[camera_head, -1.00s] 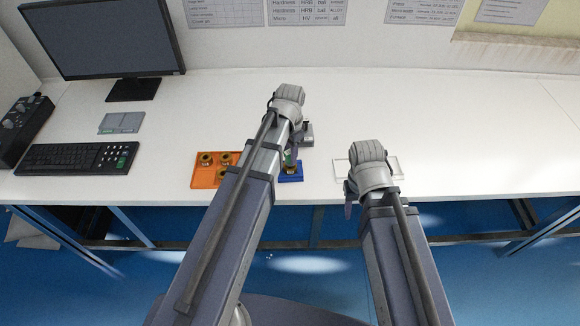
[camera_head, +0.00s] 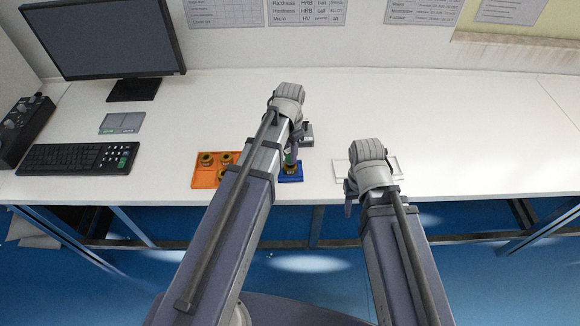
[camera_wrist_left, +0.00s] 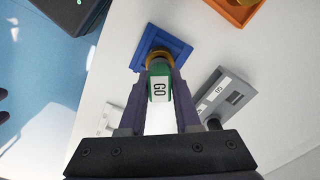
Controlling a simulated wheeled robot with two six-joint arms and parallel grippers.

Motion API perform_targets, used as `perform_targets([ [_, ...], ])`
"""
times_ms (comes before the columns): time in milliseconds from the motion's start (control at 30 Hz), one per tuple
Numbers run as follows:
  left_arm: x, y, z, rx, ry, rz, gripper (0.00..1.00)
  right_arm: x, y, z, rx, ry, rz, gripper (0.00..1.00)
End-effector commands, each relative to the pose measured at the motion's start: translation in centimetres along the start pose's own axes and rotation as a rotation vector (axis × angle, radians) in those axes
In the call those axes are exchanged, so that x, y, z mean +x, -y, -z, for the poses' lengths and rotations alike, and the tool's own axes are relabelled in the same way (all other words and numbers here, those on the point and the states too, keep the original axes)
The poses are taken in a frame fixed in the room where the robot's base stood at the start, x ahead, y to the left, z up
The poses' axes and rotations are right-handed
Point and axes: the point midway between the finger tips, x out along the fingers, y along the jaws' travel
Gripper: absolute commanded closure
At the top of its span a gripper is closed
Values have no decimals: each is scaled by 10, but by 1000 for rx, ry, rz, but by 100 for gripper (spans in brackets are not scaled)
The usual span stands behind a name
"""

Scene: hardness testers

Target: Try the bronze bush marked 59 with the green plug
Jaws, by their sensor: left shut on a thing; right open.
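My left gripper (camera_wrist_left: 158,82) is shut on the green plug (camera_wrist_left: 159,67), whose white face reads GO. A bronze bush (camera_wrist_left: 157,55) sits in the blue holder (camera_wrist_left: 181,48), directly at the plug's far end. I cannot tell how far the plug is inside the bush. The bush's number is not readable. In the head view, the blue holder (camera_head: 297,178) stands near the table's front edge, partly hidden by my left arm. My right gripper (camera_head: 348,206) is open and empty, near the front edge to the right.
An orange tray (camera_head: 201,185) with several bronze bushes lies left of the blue holder, partly behind my left arm. A grey holder (camera_wrist_left: 237,96) marked GO stands close by. The table's right side is free.

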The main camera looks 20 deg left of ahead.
Motion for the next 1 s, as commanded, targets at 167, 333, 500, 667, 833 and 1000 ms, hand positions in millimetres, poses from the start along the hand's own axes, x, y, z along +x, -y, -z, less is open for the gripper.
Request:
perform_targets([
  [167,-3,0,0,0,0,0,100,-3,0,0,0,0,0,50],
  [333,-3,0,0,0,0,0,100,-3,0,0,0,0,0,50],
  [500,-3,0,0,0,0,0,100,-3,0,0,0,0,0,50],
  [667,-6,0,0,0,0,0,100,-6,0,0,0,0,0,50],
  [833,-8,0,0,0,0,0,100,-8,-1,0,0,0,0,50],
  [1000,-8,0,0,0,0,0,100,-8,-1,0,0,0,0,50],
])
